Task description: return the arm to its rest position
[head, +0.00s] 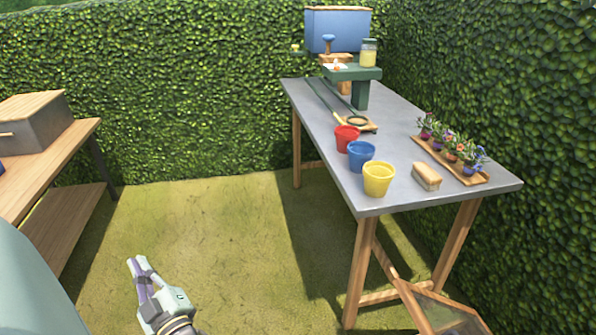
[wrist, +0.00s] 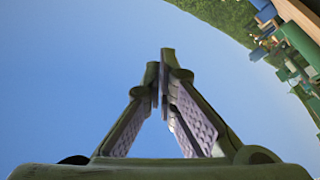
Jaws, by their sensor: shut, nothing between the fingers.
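My gripper (head: 135,263) is at the lower left of the head view, over the grass and apart from both tables. Its fingers point up and slightly left in that picture. In the wrist view my gripper (wrist: 163,62) shows its two fingers meeting at the tips, with nothing between them. Mostly blue sky lies behind the fingers there. Most of my arm is outside the head view.
A grey table (head: 325,140) on the right holds red (head: 346,138), blue (head: 361,155) and yellow (head: 379,179) pots, a brush (head: 426,176) and a flower tray (head: 480,181). A wooden table (head: 75,145) with a box (head: 35,122) stands left. Grass (head: 200,225) between is clear.

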